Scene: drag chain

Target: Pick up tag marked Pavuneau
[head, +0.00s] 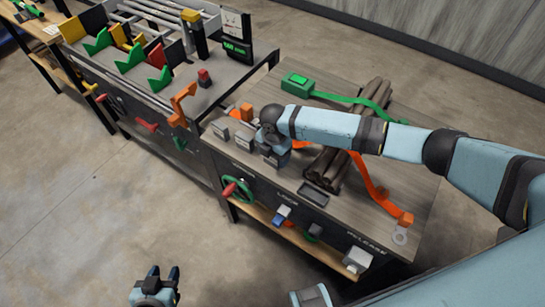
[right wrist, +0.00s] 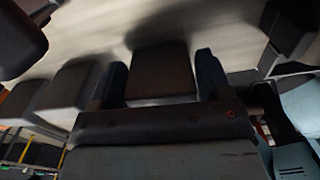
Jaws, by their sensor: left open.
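Several small dark grey blocks, which may be the tags, stand in a row on the wooden table top (head: 335,92). One is the left grey block (head: 220,130), with the middle grey block (head: 243,139) beside it. My right gripper (head: 274,150) is down at the right end of the row. In the right wrist view, a grey block (right wrist: 160,70) lies between its two fingers (right wrist: 160,82); I cannot tell whether they grip it. No name is legible on any block, so I cannot tell which is Pavuneau. My left gripper (head: 160,275) is open and empty, low over the floor.
Dark pipes (head: 350,135) lie on the table, crossed by green and orange straps. A green box (head: 298,85) is at the back. A green wheel (head: 237,192) and levers sit on the front. Another bench (head: 150,70) with coloured wedges adjoins at left.

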